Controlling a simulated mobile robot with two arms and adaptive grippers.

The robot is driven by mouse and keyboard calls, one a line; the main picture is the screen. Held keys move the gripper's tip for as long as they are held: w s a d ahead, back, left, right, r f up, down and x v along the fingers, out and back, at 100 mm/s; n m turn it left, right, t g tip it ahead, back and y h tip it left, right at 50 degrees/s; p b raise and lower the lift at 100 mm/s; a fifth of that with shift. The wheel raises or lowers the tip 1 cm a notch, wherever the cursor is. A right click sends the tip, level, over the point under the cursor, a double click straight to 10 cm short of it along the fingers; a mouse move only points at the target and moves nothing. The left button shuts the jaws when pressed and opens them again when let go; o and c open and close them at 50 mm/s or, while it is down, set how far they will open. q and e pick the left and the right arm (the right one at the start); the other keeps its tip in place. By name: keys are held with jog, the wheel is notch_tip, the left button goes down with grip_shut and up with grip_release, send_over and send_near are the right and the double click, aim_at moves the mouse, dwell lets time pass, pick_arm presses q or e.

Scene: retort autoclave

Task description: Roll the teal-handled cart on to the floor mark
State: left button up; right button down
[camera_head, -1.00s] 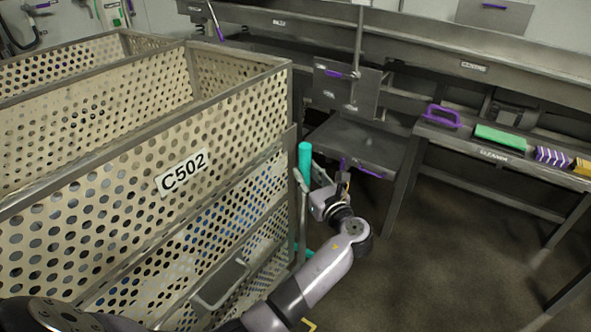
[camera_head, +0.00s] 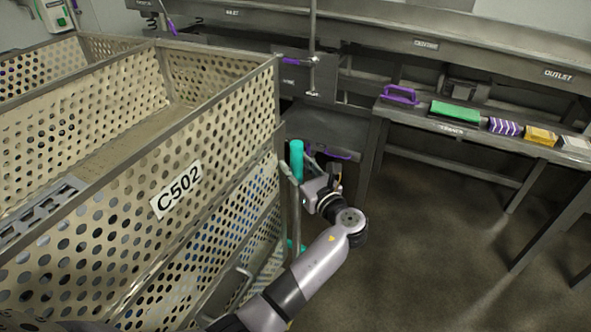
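The cart (camera_head: 140,255) fills the left of the head view, with perforated cream side walls, grey metal edges and a label reading C502. Its upright teal handle (camera_head: 296,158) stands at the cart's right end, and a lower bit of teal shows beneath. My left gripper (camera_head: 299,172) is at the handle, with its fingers on either side of it, and looks shut on it. The wrist partly hides the post below. My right gripper is not in view. The floor mark cannot be made out.
A bench (camera_head: 400,112) at the right holds a purple-handled item (camera_head: 400,95), a green block (camera_head: 455,112), a striped block (camera_head: 504,127) and a yellow block (camera_head: 540,136). A long metal counter runs along the back. Dark floor (camera_head: 430,250) lies open right of my arm.

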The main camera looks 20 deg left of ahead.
pick_arm(q)
jog(key=shift+o, duration=1.2)
jog(key=shift+a+f, duration=0.25)
jog(key=shift+f, duration=0.05)
jog(key=shift+s+r, duration=0.1)
jog(key=shift+s, duration=0.1)
jog(key=shift+d, duration=0.1)
jog(key=shift+s+d, duration=0.15)
jog(key=v, duration=0.8)
jog(key=shift+d, duration=0.1)
jog(key=x, duration=0.9)
jog(key=shift+s, duration=0.1)
